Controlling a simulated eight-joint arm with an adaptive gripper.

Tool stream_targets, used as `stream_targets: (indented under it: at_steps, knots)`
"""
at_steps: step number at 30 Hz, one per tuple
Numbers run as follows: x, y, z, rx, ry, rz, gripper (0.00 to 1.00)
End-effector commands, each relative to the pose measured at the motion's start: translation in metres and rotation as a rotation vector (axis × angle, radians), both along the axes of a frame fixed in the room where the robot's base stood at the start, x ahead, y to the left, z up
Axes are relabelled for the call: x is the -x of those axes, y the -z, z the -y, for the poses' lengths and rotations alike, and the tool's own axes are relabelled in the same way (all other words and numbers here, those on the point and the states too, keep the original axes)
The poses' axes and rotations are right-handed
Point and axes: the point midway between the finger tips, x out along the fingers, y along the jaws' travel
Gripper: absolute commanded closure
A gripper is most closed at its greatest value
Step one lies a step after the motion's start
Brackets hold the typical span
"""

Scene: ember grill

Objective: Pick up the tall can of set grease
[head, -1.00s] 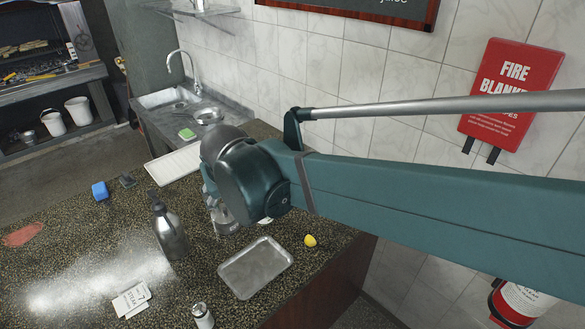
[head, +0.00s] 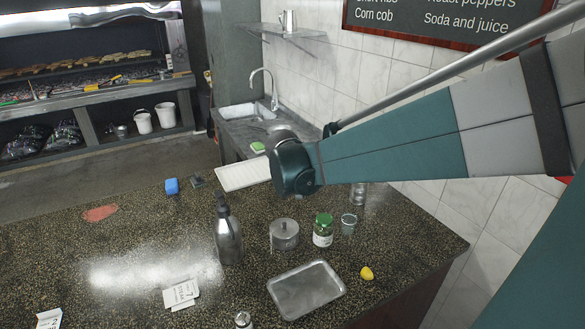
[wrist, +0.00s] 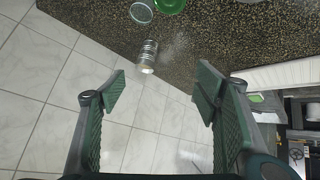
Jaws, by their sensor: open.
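A tall ribbed metal can, probably the can of set grease (head: 358,197), stands upright at the back of the speckled counter near the tiled wall, just past my arm. Any label is too small to read. In the wrist view the can (wrist: 145,57) is ahead of the fingertips and between their lines, left of centre. My gripper (wrist: 160,88) is open and empty, its two green pads wide apart and not touching the can. In the head view the gripper is hidden behind my arm.
A green-lidded jar (head: 323,231) and a short tin (head: 349,223) stand close in front of the can. A lidded metal pot (head: 284,235), a spray bottle (head: 228,236), a metal tray (head: 306,290) and a lemon (head: 367,273) are nearer.

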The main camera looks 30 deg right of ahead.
Motion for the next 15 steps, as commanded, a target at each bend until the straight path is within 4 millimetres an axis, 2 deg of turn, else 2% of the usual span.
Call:
stream_targets:
  at_steps: [15]
  knots:
    - [-0.057,0.044,0.081,0.126,0.24,0.091,0.38]
